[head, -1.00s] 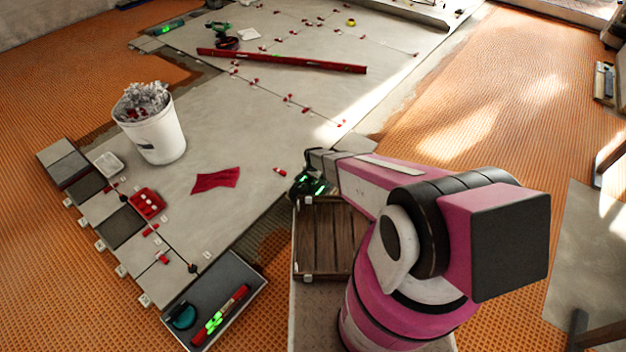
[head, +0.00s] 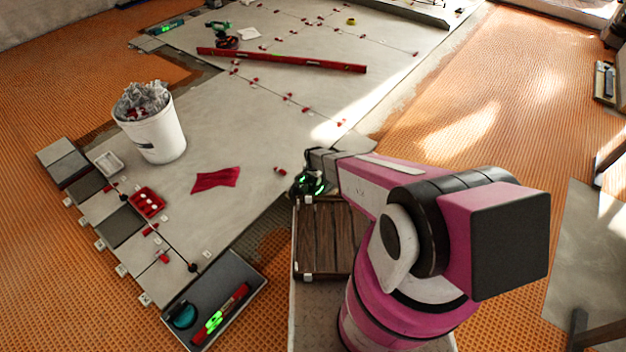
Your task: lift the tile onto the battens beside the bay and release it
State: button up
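My gripper (head: 308,184) is a small dark shape with green lights at the end of my pink arm, by the right edge of the pale tiled bay (head: 240,125). Its fingers are too small and dark to tell whether they are open or hold anything. I cannot pick out a single lifted tile; the area behind and below the gripper is partly hidden by my arm. Dark wooden slats (head: 328,236) in a pale frame lie just below the gripper in the picture; I cannot tell whether these are the battens.
A white bucket (head: 155,138) of crumpled waste, a red box (head: 148,204), a red cloth (head: 215,180) and a long red level (head: 280,60) rest on the tiles. A grey tray (head: 238,275) with tools lies at the front. Orange matting (head: 520,100) to the right is mostly clear.

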notch_tip(320, 180, up, 11)
jog(key=shift+f, duration=0.1)
dwell(0.7)
dwell(0.4)
grip_shut()
dwell(1.6)
